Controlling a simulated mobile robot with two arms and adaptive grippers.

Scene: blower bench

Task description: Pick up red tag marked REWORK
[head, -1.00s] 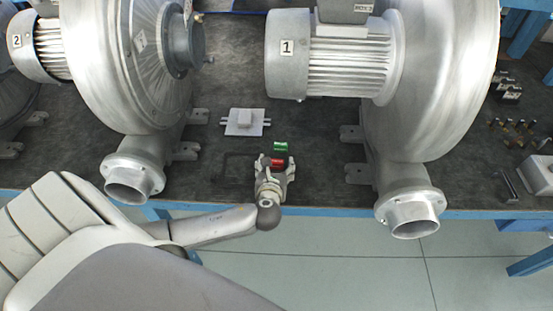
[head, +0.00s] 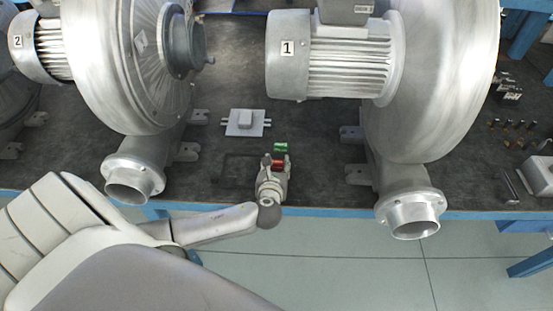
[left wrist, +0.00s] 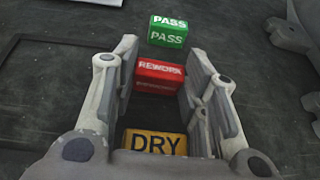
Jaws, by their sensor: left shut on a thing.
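The red tag marked REWORK (head: 278,163) lies on the dark bench top between the fingers of my left gripper (head: 277,161). In the left wrist view the red tag (left wrist: 160,74) shows its REWORK label, with a finger of my left gripper (left wrist: 164,60) on each side. The gripper is shut on it. A green PASS tag (left wrist: 168,31) lies just beyond the red one, and it also shows in the head view (head: 281,147). A yellow DRY tag (left wrist: 155,143) lies on the near side, partly hidden by the gripper. My right gripper is not in view.
Blower 1 (head: 430,80) stands to the right and blower 2 (head: 120,70) to the left, with outlets near the front edge. A grey block on a plate (head: 246,123) lies behind the tags. Small fittings (head: 515,126) lie at far right.

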